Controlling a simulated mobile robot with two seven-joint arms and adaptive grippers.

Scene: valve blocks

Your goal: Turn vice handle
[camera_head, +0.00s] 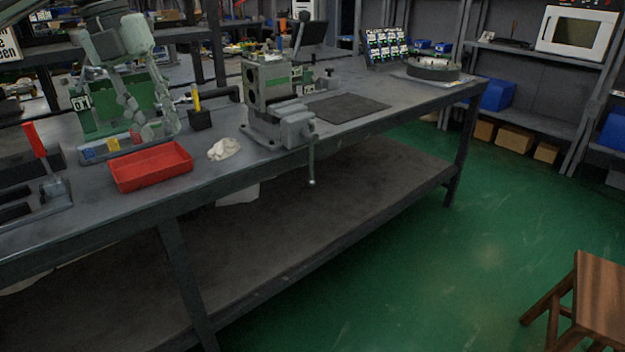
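The vice (292,128) is bolted near the front edge of the workbench. Its thin handle (311,165) hangs almost straight down past the bench edge, with a small knob at its lower end. A grey valve block (262,82) with a green face stands upright at the vice jaws. My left gripper (154,124) comes in from the upper left, with its fingers pointing down and spread apart. It appears empty, in front of a green device, well left of the vice and apart from the handle. My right gripper is not in view.
A red-handled clamp (37,143) is at the far left. A dark mat (345,108) lies right of the vice.

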